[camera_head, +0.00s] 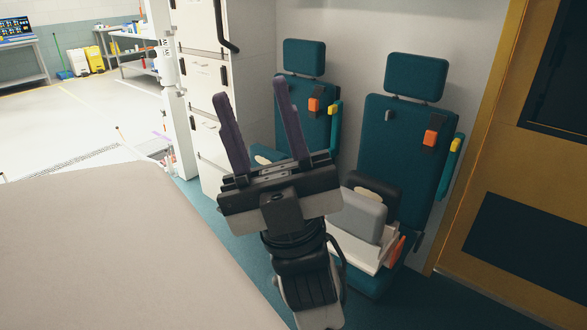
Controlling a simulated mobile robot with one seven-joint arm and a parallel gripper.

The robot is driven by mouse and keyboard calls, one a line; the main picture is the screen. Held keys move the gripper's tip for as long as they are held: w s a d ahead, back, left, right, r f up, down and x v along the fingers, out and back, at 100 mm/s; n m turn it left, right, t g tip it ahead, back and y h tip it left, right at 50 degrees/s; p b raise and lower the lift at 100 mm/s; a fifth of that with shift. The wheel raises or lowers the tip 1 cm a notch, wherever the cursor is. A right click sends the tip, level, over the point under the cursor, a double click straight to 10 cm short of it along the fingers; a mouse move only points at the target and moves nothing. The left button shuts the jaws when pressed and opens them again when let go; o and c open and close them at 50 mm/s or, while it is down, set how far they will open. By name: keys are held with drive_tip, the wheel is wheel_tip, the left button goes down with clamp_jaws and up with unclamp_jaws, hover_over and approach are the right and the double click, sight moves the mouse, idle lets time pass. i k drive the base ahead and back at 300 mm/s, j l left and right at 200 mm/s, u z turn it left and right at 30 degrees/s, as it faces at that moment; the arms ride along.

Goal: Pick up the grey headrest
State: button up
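The grey headrest (357,214) is a padded, rounded block on the right-hand teal seat. It seems to rest in or on a white tray-like piece (368,252), with a dark object (378,190) behind it. Its left side is partly hidden by my arm. My gripper (250,91) is in the middle of the view, to the left of the headrest and apart from it. Its two purple fingers point up and stand wide apart, with nothing between them.
Two teal seats with backrests (396,135) stand against the wall, with orange buckles. White cabinets (207,90) stand at left. A beige padded surface (120,255) fills the lower left. A yellow-brown door (480,235) is at right. Teal floor shows between.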

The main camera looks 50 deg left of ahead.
sight(364, 218)
drive_tip(key=u, duration=1.1)
drive_tip(key=i+l+u, duration=0.35)
drive_tip(key=l, duration=0.25)
drive_tip(key=i+l+u, duration=0.3)
drive_tip(key=l, duration=0.45)
drive_tip(key=i+l+u, duration=0.15)
drive_tip(key=l, duration=0.25)
drive_tip(key=i+l+u, duration=0.2)
drive_tip(key=l, duration=0.2)
drive_tip(key=i+l+u, duration=0.15)
drive_tip(key=l, duration=0.25)
